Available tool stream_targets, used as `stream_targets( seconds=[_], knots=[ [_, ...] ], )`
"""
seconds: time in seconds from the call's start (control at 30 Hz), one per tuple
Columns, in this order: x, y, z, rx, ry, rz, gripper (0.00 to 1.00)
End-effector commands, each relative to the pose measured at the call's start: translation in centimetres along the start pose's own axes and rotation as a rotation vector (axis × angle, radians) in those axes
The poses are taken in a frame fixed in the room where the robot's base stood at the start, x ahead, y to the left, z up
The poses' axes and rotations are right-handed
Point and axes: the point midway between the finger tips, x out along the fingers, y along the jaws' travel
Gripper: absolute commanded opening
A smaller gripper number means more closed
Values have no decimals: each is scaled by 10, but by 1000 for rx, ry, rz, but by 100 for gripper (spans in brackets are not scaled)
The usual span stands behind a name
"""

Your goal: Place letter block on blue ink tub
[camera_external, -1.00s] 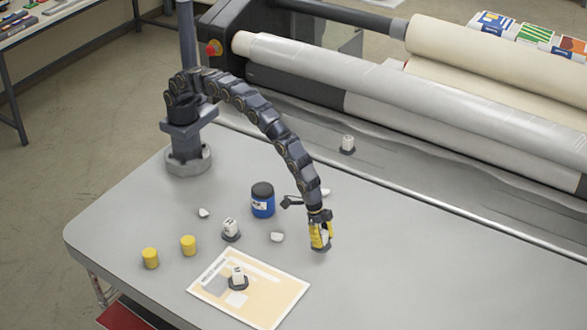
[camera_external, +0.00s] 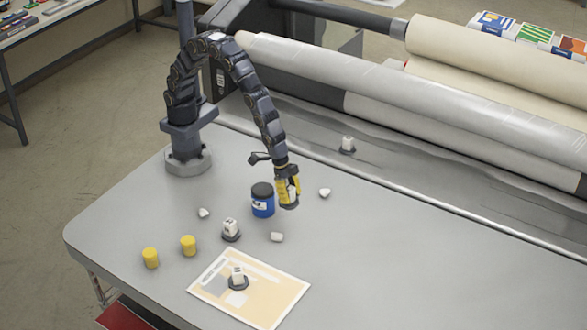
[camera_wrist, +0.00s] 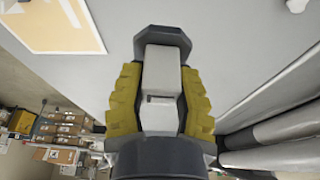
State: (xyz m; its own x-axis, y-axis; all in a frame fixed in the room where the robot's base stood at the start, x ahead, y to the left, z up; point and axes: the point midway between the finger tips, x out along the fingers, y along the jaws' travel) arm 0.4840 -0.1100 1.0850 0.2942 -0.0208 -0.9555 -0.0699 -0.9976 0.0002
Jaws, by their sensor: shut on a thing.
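My gripper (camera_external: 288,191) is shut on a white letter block with a dark base; the held block (camera_wrist: 162,80) fills the space between the yellow fingers in the wrist view. In the external view it is raised just right of the blue ink tub (camera_external: 262,204), which has a dark lid and stands upright on the table. Another letter block (camera_external: 230,229) stands left of and in front of the tub. One more letter block (camera_external: 238,277) stands on the printed sheet, and another (camera_external: 347,144) is at the laminator's edge.
Two yellow cylinders (camera_external: 169,252) stand at the left front. Small white lumps (camera_external: 277,237) lie around the tub. The printed sheet (camera_external: 285,300) lies at the table's front. The laminator rollers (camera_external: 420,100) run along the back. The right of the table (camera_external: 430,270) is clear.

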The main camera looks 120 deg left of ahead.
Motion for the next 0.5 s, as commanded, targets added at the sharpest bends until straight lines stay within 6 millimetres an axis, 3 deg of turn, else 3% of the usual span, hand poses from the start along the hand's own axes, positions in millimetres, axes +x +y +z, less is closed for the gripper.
stream_targets(
  seconds=[0.23, 0.5],
  knots=[
    [-30, -4, 36, -228, 7, -74, 0],
    [-68, -29, 88, -635, 9, -196, 0]
  ],
)
